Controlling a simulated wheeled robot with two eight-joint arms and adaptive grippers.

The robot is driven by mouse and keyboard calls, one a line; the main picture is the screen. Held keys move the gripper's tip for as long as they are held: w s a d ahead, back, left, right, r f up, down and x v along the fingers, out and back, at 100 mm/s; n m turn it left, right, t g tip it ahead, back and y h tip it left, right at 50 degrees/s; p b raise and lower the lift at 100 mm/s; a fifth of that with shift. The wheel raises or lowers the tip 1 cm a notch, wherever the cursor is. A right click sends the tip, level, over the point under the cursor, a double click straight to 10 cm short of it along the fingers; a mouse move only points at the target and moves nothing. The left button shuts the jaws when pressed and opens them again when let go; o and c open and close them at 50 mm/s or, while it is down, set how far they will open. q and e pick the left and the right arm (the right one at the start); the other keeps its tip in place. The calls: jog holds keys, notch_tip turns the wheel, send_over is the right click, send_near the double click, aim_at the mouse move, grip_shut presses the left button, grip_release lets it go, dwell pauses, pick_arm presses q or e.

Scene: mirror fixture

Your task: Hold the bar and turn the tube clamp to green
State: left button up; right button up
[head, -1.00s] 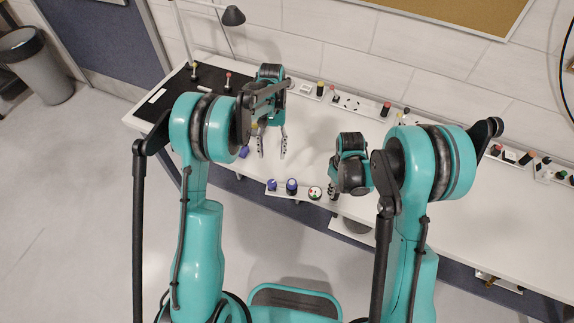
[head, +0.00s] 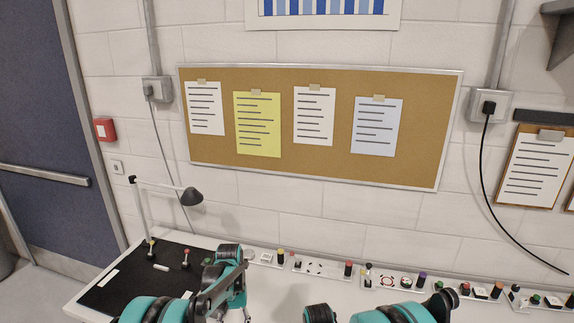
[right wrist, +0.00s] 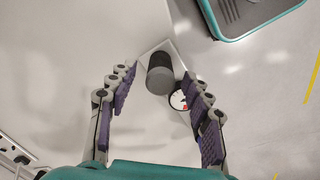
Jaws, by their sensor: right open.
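In the right wrist view my right gripper (right wrist: 157,80) is open, its purple-padded fingers apart. A dark grey cylinder (right wrist: 160,78) stands between the fingertips, with gaps to the fingers in the picture; I cannot tell whether it is the bar or a knob. Beside it is a round white dial (right wrist: 178,100) with a red mark, partly hidden by the right finger. I cannot identify the tube clamp. In the head view my left gripper (head: 234,316) is at the bottom edge, its fingertips cut off. The right gripper is not visible there.
The white bench (head: 275,300) has a row of small knobs and sockets along the wall. A corkboard (head: 330,170) with papers hangs on the wall.

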jog(key=s+d+r+m+t+b, duration=0.1)
jog(key=s+d+r, duration=0.1)
jog(key=r, duration=0.6)
jog(key=s+d+r+m+t+b, duration=0.1)
jog(key=r, duration=0.6)
pick_arm(q)
jog(key=s+a+r+t+b, duration=0.1)
jog(key=s+r+t+b, duration=0.1)
jog(key=s+r+t, duration=0.6)
jog(key=s+a+m+t+b, duration=0.1)
jog(key=s+t+b, duration=0.2)
jog(key=s, duration=0.9)
jog(key=shift+s+a+f+t+b, duration=0.2)
jog(key=shift+s+f+t+b, duration=0.1)
jog(key=shift+s+f+t, duration=0.15)
pick_arm(e)
jog(key=s+d+r+m+t, duration=0.1)
jog(key=s+d+m+t, duration=0.4)
jog(key=s, duration=0.7)
jog(key=shift+s+d+r+m, duration=0.2)
jog(key=shift+s+d+m, duration=0.15)
jog(key=shift+d+m, duration=0.7)
pick_arm(q)
jog(key=shift+w, duration=0.1)
